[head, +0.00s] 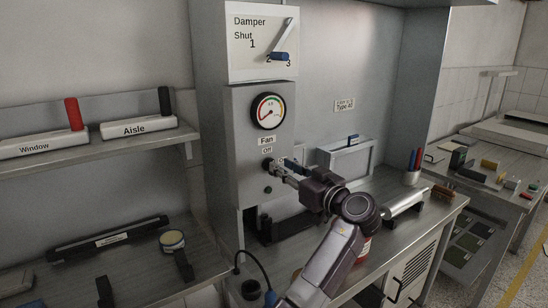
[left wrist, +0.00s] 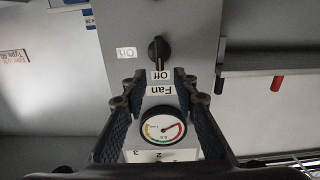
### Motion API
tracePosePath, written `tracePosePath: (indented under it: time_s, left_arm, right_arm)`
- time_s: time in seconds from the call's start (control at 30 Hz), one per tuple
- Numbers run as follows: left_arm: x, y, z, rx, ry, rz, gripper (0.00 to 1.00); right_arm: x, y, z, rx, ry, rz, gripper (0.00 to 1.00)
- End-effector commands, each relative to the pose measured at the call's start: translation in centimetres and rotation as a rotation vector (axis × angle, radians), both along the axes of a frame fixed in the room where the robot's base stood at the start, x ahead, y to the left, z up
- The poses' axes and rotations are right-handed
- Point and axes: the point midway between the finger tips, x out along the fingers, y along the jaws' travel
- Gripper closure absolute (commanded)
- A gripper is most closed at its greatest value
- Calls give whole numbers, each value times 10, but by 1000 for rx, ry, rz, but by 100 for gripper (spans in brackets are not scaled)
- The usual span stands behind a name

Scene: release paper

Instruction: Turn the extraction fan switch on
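The fan switch is a black rotary knob (left wrist: 160,52) on the grey panel, seen upside down in the left wrist view. Its pointer end lies toward the "Off" label (left wrist: 162,75); an "On" label (left wrist: 126,53) sits to one side. In the head view the knob (head: 267,164) is partly hidden by my left gripper (head: 279,170), which is right in front of the panel. In the left wrist view the fingers of my left gripper (left wrist: 158,98) are spread and empty, and the knob shows beyond their tips. Contact cannot be told. My right gripper is not in view.
A round gauge (head: 268,111) and "Fan" label are above the switch. The damper plate (head: 262,42) with its blue-handled lever is higher. Left shelves (head: 95,146) hold marked items. A bench (head: 395,196) with a cup of pens (head: 413,172) extends right.

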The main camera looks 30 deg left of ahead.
Motion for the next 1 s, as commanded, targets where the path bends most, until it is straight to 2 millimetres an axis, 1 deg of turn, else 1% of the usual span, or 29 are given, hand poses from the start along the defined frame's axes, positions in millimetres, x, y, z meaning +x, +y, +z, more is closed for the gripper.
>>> tracePosePath:
  time_s: [0.03, 0.1, 0.2, 0.27, 0.37, 0.5, 0.6, 0.67, 0.8, 0.87, 1.0]
  left_arm:
    - [3, 10, 4, 1, 4, 3, 73]
    - [7, 20, 4, 2, 4, 3, 73]
    - [12, 30, 3, 1, 4, 2, 73]
    - [14, 35, 2, 1, 4, 0, 73]
    - [16, 38, 0, -1, 4, -1, 73]
    - [17, 39, -1, -1, 3, -1, 73]
    - [16, 39, -1, -1, 4, -1, 73]
    - [16, 39, -1, -1, 4, -1, 79]
    - [16, 39, -1, -1, 4, -2, 94]
    - [17, 39, -1, -1, 4, -1, 100]
    - [16, 39, -1, -1, 4, -1, 100]
  right_arm:
    - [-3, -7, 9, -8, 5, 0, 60]
    - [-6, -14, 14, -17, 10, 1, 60]
    - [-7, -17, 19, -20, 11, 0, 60]
    - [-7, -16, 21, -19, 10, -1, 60]
    - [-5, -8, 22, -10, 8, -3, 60]
    - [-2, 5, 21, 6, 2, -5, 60]
    - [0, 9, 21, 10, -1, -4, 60]
    - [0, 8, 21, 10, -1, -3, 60]
    - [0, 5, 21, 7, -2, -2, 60]
    - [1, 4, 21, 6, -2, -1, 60]
    - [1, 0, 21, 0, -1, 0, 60]
